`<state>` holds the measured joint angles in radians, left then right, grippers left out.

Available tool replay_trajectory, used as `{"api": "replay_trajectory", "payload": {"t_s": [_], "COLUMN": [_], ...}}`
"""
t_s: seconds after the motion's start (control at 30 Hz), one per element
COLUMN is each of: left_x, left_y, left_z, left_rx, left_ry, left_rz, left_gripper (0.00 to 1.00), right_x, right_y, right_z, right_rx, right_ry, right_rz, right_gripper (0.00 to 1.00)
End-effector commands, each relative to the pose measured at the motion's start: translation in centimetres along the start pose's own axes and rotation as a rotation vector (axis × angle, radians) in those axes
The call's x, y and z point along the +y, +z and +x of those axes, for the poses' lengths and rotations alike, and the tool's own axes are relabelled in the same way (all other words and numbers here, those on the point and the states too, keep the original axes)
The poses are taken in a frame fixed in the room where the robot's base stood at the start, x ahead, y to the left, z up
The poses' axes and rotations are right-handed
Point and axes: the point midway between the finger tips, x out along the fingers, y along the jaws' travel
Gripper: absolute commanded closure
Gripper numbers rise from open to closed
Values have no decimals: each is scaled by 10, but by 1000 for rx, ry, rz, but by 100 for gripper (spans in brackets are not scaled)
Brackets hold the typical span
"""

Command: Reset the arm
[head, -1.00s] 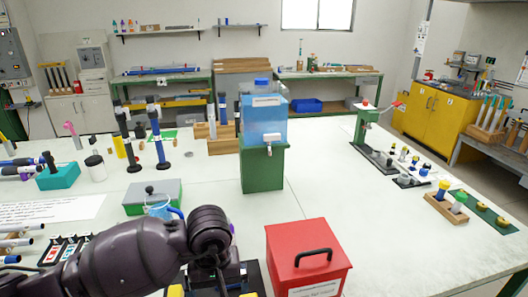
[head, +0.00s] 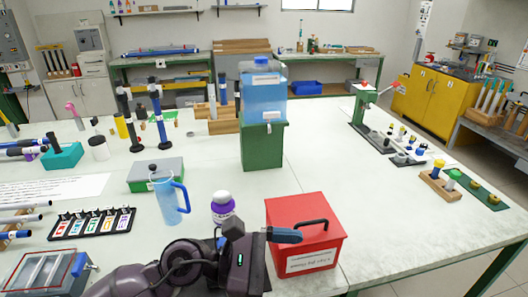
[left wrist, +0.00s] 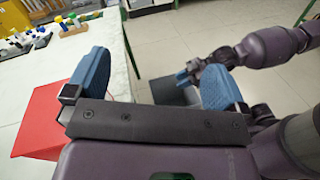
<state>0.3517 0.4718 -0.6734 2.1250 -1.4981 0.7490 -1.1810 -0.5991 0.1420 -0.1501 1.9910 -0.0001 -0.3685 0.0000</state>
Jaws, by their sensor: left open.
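My left arm comes in at the bottom of the head view, and its gripper (head: 285,236) is low in front of the red box (head: 300,240). One blue finger shows against the box. In the left wrist view the two blue fingers of my left gripper (left wrist: 155,82) stand wide apart with nothing between them. My right gripper (left wrist: 187,76) shows beyond them in the left wrist view, on my purple right arm. It is too small and partly hidden to tell whether it is open. My right arm is not in the head view.
A blue jug (head: 169,200) and a bottle with a white cap (head: 222,207) stand close behind my left arm. A green stand (head: 262,148) with a water tank (head: 265,95) is mid-table. The table's right half (head: 385,215) is mostly clear.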

Motion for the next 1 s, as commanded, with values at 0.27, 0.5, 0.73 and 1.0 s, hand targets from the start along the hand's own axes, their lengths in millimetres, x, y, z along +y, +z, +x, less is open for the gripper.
{"api": "replay_trajectory", "payload": {"t_s": [0.27,0.5,0.73,1.0], "left_x": [47,75,60,-17], "left_y": [42,25,-29,-104], "left_z": [-52,-134,-216,-285], "left_rx": [-465,-871,-1273,-1765], "left_ry": [448,812,1153,1574], "left_rz": [-557,-1046,-1492,-1937], "left_gripper": [0,0,0,0], "right_x": [1,0,0,0], "right_y": [9,6,-2,-5], "right_z": [-3,-2,1,2], "right_rx": [-17,-12,4,10], "right_ry": [2,1,-1,-1], "right_rz": [1,0,-1,-2], "right_gripper": [71,71,71,71]}}
